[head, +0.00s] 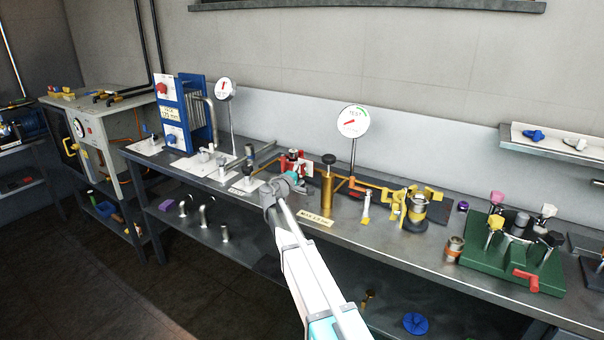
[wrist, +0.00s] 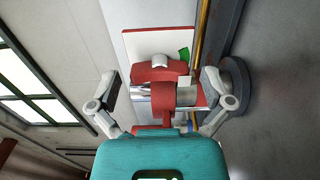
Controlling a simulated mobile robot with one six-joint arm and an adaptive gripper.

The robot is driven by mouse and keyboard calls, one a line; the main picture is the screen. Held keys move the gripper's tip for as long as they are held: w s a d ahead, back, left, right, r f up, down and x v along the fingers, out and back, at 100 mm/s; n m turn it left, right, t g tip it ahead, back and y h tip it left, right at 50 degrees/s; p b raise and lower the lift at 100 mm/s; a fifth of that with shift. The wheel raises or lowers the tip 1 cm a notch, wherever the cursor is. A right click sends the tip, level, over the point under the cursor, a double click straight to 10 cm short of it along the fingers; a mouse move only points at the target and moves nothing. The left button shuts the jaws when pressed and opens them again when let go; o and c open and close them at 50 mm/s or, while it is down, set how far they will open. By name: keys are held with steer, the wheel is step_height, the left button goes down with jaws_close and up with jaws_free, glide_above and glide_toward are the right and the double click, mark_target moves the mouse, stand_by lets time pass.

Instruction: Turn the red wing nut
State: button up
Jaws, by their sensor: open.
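Red hardware (head: 293,157) stands on the bench just beyond my gripper (head: 290,185), which partly hides it in the head view. In the wrist view a red winged piece (wrist: 154,74) with a grey rounded stud on top lies in front of a white plate. It looks like the wing nut. My gripper, also in the wrist view (wrist: 162,88), is open, one finger on each side of the red hardware. I see gaps beside both fingers; whether anything touches is unclear.
A brass cylinder (head: 327,188) with a black knob stands close to the right of my gripper. A dial gauge (head: 353,122) rises behind it. A yellow clamp (head: 416,207) and green fixture (head: 510,258) stand farther right. A blue-framed unit (head: 186,112) stands left.

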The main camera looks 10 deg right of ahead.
steer(key=shift+a, duration=0.1)
steer(key=v, duration=1.2)
stand_by(0.4)
